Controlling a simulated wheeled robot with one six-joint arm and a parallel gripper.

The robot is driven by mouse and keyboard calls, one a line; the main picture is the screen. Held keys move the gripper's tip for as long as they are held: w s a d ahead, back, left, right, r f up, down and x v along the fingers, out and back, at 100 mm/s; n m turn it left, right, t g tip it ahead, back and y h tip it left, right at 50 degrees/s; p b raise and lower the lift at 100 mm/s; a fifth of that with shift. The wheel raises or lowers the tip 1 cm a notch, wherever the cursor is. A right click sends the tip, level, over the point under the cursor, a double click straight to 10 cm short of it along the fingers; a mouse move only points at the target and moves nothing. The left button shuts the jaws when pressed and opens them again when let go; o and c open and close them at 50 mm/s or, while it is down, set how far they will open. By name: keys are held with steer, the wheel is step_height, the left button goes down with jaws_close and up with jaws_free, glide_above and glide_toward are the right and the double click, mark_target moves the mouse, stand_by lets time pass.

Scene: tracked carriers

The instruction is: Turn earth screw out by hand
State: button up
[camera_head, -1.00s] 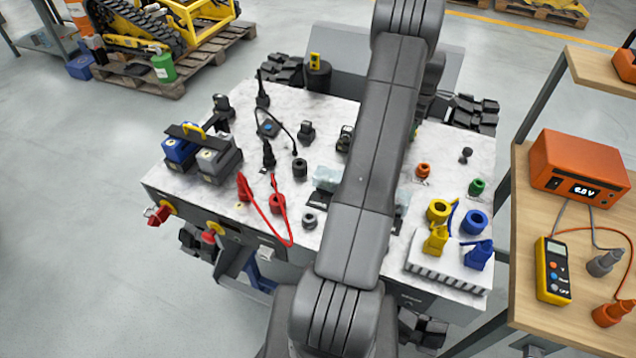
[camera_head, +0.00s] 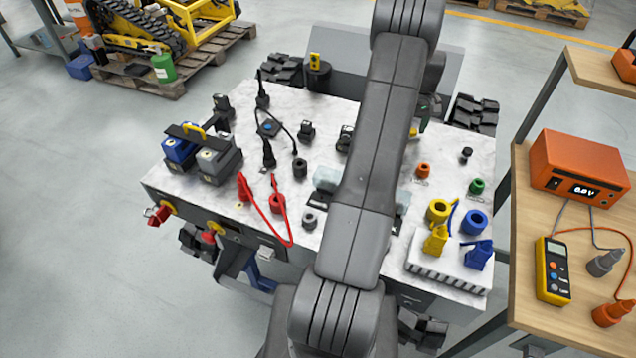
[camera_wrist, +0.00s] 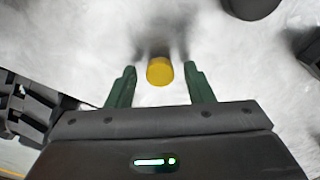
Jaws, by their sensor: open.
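In the wrist view, a yellow round knob (camera_wrist: 159,71), possibly the earth screw, sits between the fingertips of my gripper (camera_wrist: 161,76). The two green fingers are open, with a gap on each side of the knob. The surface behind it is white and blurred, with dark shadow above the knob. A small yellow spot (camera_head: 414,132) shows at the arm's right edge, perhaps the same knob; I cannot tell.
The marble-topped carrier holds a red cable (camera_head: 265,212), blue and grey blocks (camera_head: 213,165), an orange socket (camera_head: 423,170), a green socket (camera_head: 478,187) and a black knob (camera_head: 467,153). A wooden bench with an orange meter box (camera_head: 580,170) stands at the right.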

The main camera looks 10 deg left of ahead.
steer(key=m, duration=0.9)
steer(key=shift+m, duration=0.4)
steer(key=m, duration=0.9)
steer(key=c, duration=0.8)
steer(key=n, duration=0.9)
